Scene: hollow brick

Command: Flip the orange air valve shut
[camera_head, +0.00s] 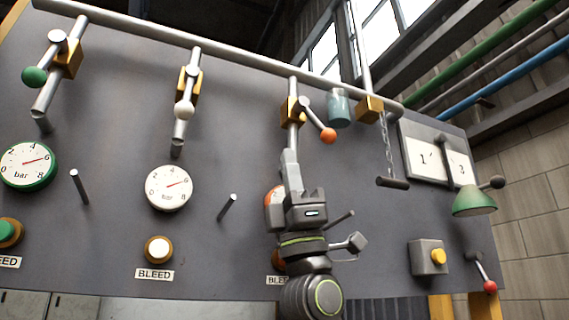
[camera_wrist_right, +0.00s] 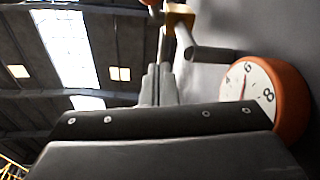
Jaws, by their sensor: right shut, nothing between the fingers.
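The orange air valve is a brass block (camera_head: 291,111) on a pipe with a short lever ending in an orange ball (camera_head: 328,135). The lever slants down to the right, away from the line of the pipe. My right gripper (camera_head: 290,157) points up just below the valve, shut and empty, to the lower left of the ball and apart from it. It overlaps the lower pipe in the head view. In the right wrist view the shut fingers (camera_wrist_right: 158,80) point up toward the brass block (camera_wrist_right: 178,17). My left gripper is out of view.
An orange-rimmed gauge (camera_wrist_right: 292,100) is beside my right gripper, mostly hidden in the head view. Green-ball (camera_head: 34,77) and white-ball (camera_head: 184,109) valves are to the left. A blue-grey cylinder (camera_head: 339,107) and a chain with a dark handle (camera_head: 393,183) hang to the right.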

